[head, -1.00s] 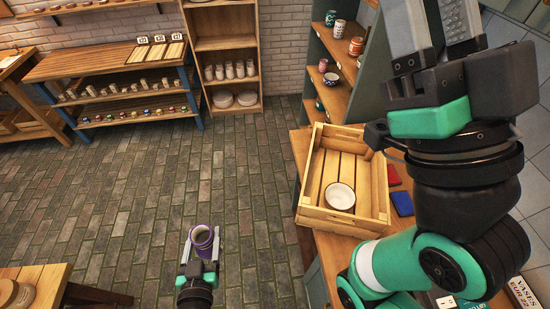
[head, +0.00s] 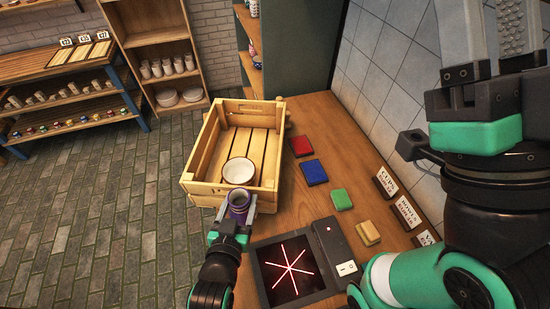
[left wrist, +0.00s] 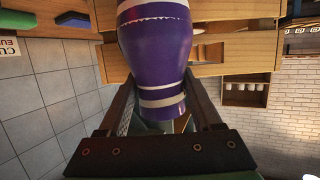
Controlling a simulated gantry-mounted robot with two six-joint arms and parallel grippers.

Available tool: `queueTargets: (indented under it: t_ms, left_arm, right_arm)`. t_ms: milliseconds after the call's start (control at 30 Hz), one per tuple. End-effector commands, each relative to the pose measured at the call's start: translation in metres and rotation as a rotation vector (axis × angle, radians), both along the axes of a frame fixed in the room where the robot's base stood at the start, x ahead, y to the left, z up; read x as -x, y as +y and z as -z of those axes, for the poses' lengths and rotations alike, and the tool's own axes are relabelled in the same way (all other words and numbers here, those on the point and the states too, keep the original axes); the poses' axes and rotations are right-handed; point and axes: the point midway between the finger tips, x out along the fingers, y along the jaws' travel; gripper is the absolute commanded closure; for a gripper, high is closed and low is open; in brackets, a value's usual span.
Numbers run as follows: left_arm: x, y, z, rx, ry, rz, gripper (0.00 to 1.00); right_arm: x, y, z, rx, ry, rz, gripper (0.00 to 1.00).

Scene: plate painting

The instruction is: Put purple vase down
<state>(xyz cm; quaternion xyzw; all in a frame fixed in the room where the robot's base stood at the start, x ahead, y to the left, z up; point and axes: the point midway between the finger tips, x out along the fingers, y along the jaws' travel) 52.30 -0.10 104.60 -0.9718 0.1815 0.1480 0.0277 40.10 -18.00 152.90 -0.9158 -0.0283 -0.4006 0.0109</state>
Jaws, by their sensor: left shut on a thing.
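The purple vase (head: 238,200) has white bands, which show in the left wrist view (left wrist: 158,50). My left gripper (head: 235,222) is shut on it, with one finger on each side.
A white bowl (head: 238,171) sits in the crate. Right of it on the wooden counter (head: 345,175) are red, blue and green pads (head: 341,199) and a tan block (head: 367,233). A dark square device (head: 270,258) with glowing red lines lies nearer. Small signs (head: 387,182) stand by the wall.

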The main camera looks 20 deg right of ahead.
Motion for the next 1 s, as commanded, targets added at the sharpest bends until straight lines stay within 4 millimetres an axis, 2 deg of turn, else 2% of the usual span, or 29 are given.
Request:
queueTargets:
  t_ms: [300,633,667,800,833,1000]
  left_arm:
    - [0.0,0.001,0.044,-0.001,-0.002,-0.002,1.0]
    - [0.0,0.001,0.048,0.0,-0.004,-0.002,1.0]
    - [0.0,0.001,0.049,-0.001,-0.001,-0.002,0.32]
    - [0.0,0.001,0.049,-0.001,-0.001,-0.002,0.07]
    - [0.0,0.001,0.049,-0.001,-0.001,-0.002,0.04]
    - [0.0,0.001,0.049,-0.001,-0.001,-0.002,0.04]
  right_arm:
    - [0.0,0.0,0.017,0.0,0.0,0.0,0.5]
    - [0.0,0.0,0.017,0.0,0.0,0.0,0.5]
    - [0.0,0.0,0.017,0.0,0.0,0.0,0.5]
    - [0.0,0.0,0.017,0.0,0.0,0.0,0.5]
    - [0.0,0.0,0.017,0.0,0.0,0.0,0.5]
    - [0.0,0.0,0.017,0.0,0.0,0.0,0.5]
